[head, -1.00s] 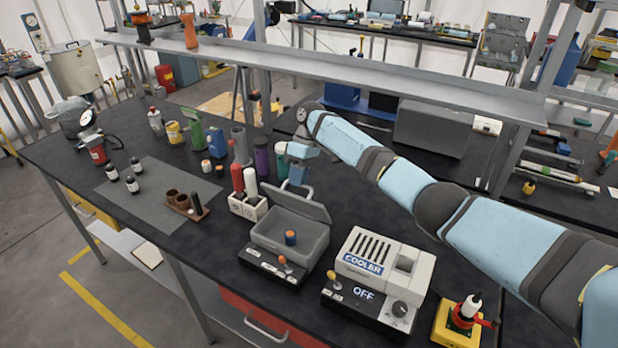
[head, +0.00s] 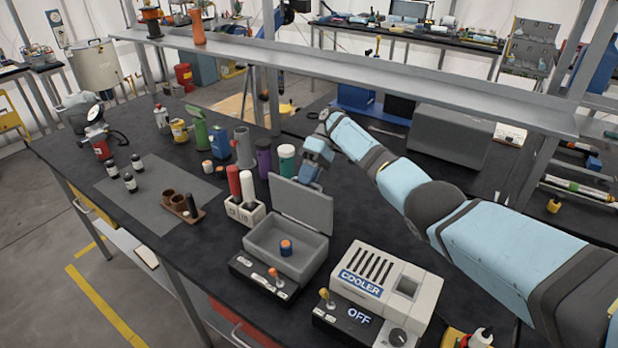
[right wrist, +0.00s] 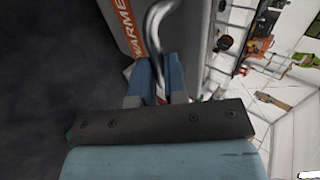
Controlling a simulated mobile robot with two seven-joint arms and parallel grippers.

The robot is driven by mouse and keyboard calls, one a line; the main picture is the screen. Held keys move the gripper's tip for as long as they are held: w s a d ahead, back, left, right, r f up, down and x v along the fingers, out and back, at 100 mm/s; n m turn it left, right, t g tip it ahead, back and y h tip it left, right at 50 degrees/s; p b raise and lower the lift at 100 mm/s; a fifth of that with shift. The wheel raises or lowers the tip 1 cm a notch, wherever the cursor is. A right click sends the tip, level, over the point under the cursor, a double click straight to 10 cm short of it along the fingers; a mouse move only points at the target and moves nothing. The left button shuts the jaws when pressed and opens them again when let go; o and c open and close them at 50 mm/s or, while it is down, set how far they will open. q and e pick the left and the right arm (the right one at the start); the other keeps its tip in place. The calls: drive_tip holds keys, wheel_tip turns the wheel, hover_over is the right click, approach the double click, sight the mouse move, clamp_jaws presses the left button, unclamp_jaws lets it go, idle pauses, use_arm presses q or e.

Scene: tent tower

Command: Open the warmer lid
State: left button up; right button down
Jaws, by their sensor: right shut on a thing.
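The warmer (head: 262,240) is a grey open-topped box on the black bench, with a small lever on its front base. Its grey lid (head: 303,207) stands raised at the back, close to upright. An orange and blue cylinder (head: 286,247) is inside the box. My right gripper (head: 313,170) is at the lid's top edge, behind it. In the right wrist view my right gripper (right wrist: 160,88) is shut on the curved metal lid handle (right wrist: 155,32), beside an orange strip reading "WARME". The fingertips are partly hidden in the head view. My left gripper is not in view.
A white cooler (head: 385,285) reading "OFF" stands right of the warmer. A white holder (head: 245,212) with red and white bottles stands at its left. A grey mat (head: 150,205) lies farther left.

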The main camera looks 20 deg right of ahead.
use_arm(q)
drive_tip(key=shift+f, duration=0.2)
use_arm(e)
drive_tip(key=shift+s+a+f, duration=0.1)
drive_tip(key=shift+s+f, duration=0.15)
drive_tip(key=shift+f, duration=0.35)
drive_tip(key=c, duration=1.3)
unclamp_jaws()
drive_tip(key=shift+c, duration=0.2)
drive_tip(key=shift+o, duration=0.9)
drive_tip(key=shift+w+f, duration=0.1)
drive_tip(key=shift+w, duration=0.2)
use_arm(q)
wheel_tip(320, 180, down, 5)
drive_tip(key=b, duration=0.4)
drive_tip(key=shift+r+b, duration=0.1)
drive_tip(key=shift+b, duration=0.2)
use_arm(e)
drive_tip(key=v, duration=0.7)
drive_tip(key=shift+r, duration=0.4)
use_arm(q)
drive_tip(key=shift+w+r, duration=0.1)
